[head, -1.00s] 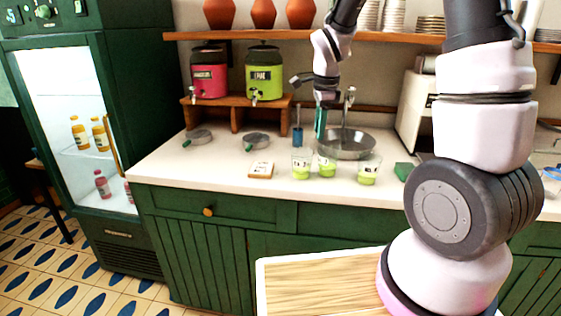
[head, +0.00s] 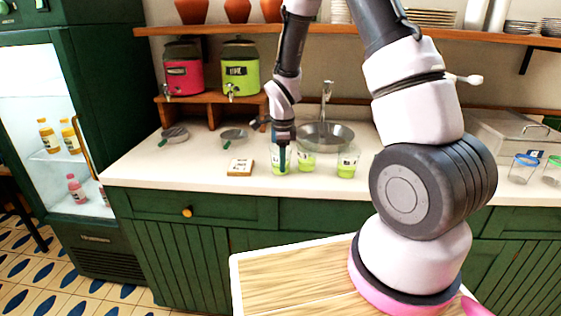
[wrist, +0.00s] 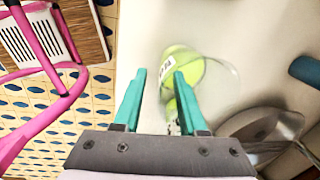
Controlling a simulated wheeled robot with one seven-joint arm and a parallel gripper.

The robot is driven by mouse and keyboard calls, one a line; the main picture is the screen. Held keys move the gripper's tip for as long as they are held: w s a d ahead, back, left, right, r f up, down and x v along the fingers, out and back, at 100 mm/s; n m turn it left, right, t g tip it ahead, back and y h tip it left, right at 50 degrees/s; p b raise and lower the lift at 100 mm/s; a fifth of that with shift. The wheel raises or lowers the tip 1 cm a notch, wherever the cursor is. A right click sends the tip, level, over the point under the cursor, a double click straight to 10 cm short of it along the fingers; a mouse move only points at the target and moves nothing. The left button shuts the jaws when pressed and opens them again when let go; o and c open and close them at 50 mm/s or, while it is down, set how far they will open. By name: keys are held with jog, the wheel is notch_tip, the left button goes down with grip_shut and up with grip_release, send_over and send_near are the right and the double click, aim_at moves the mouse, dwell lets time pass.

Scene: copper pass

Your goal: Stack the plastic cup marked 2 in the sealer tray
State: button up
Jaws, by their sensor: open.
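Three clear plastic cups with green contents and white labels stand on the counter: a left cup (head: 275,168), a middle cup (head: 306,161) and a right cup (head: 348,162). Their marks are too small to read, so I cannot tell which is marked 2. My gripper (head: 284,158) points down over the left cup, its teal fingers overlapping it in the head view. In the wrist view, my open gripper (wrist: 160,75) has a labelled green cup (wrist: 190,68) by its fingertips, mostly beyond the right finger. I cannot make out a sealer tray for certain.
A sink (head: 335,143) with a tap lies behind the cups. A small card (head: 240,167) lies to their left, with two drink dispensers behind on a wooden stand. A silver box (head: 500,135) and two cups with coloured rims (head: 523,169) stand at the right.

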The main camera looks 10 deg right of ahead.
jog(key=shift+w+f, duration=0.1)
jog(key=shift+f, duration=0.65)
grip_shut()
dwell(0.9)
